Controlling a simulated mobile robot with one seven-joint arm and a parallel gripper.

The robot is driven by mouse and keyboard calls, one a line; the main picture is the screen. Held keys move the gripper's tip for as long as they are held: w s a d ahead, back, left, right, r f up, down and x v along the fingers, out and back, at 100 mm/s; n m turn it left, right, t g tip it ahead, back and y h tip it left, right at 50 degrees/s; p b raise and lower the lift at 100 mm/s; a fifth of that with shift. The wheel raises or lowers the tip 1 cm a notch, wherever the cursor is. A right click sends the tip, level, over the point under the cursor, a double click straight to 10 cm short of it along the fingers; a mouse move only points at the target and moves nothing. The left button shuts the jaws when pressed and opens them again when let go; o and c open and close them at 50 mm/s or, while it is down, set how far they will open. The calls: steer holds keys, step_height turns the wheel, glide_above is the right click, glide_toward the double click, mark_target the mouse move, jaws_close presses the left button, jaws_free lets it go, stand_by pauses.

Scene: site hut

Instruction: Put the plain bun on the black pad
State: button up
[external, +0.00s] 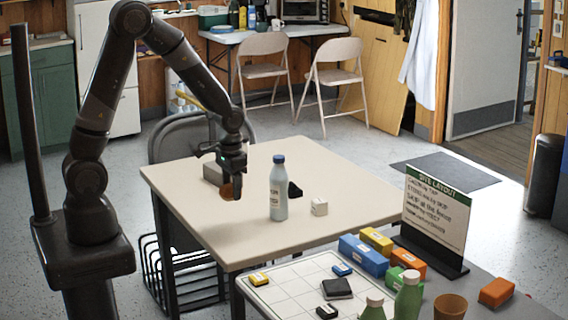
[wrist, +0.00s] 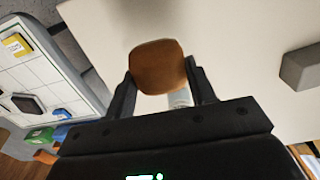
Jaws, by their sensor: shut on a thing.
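My gripper (external: 229,182) is over the left part of the beige table, shut on a brown bun (external: 227,192). In the wrist view the plain, rounded bun (wrist: 158,66) sits between the two fingers of my gripper (wrist: 160,85). I cannot tell how far the bun is above the tabletop. A flat black square (external: 337,288), which looks like the black pad, lies on the white gridded board at the front. It also shows at the left of the wrist view (wrist: 27,104). A second dark object (external: 295,189) is partly hidden behind the bottle.
A pale bottle with a blue cap (external: 279,190) stands upright right of my gripper. A grey block (external: 213,172) is just behind it.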

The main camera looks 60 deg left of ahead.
steer(key=w+d+r, duration=0.1)
steer(key=w+d, duration=0.2)
steer(key=d, duration=0.9)
steer(key=w+d, duration=0.2)
steer(key=d, duration=1)
steer(key=s+d+r, duration=0.1)
steer(key=s+d, duration=0.3)
steer(key=d, duration=0.7)
steer(key=s+d, duration=0.4)
steer(key=d, duration=0.7)
glide_above(339, 284)
step_height(339, 284, down, 6)
steer(key=shift+s+f, duration=0.1)
steer(key=shift+f, duration=2.2)
steer(key=shift+f, duration=0.15)
steer(key=o, duration=1)
